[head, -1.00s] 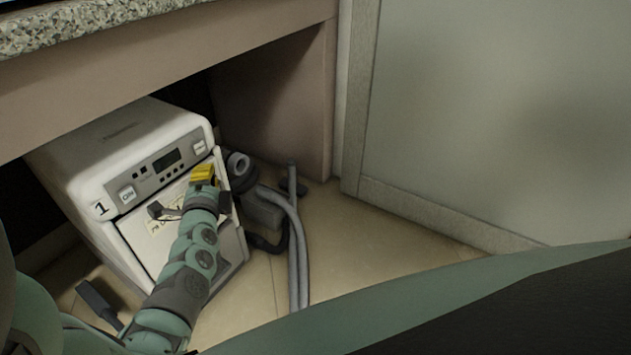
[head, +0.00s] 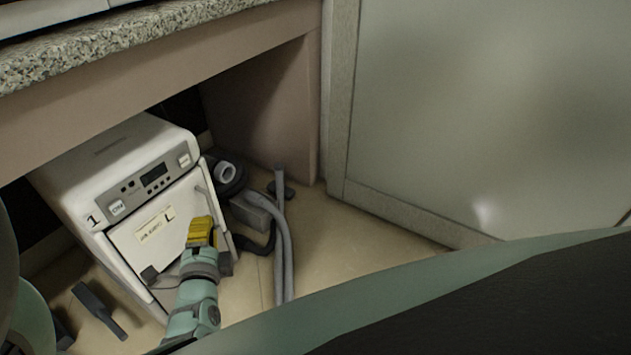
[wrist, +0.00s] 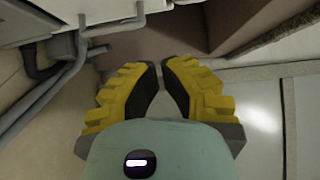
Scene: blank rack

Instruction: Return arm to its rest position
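My gripper (head: 201,228) has yellow fingers and is in front of the lower right part of a white machine (head: 120,165) in the head view. In the wrist view my gripper (wrist: 161,70) shows both yellow fingers with dark pads, a narrow gap between them and nothing held. The arm is extended forward and down from the bottom of the head view. The machine has a small dark display, a "1" label and a front door with a pull handle.
The machine stands in an open bay under a speckled counter (head: 110,45). Grey hoses (head: 283,235) lie on the tiled floor to its right, and a dark flat object (head: 98,308) lies at lower left. A pale panel (head: 450,110) closes off the right.

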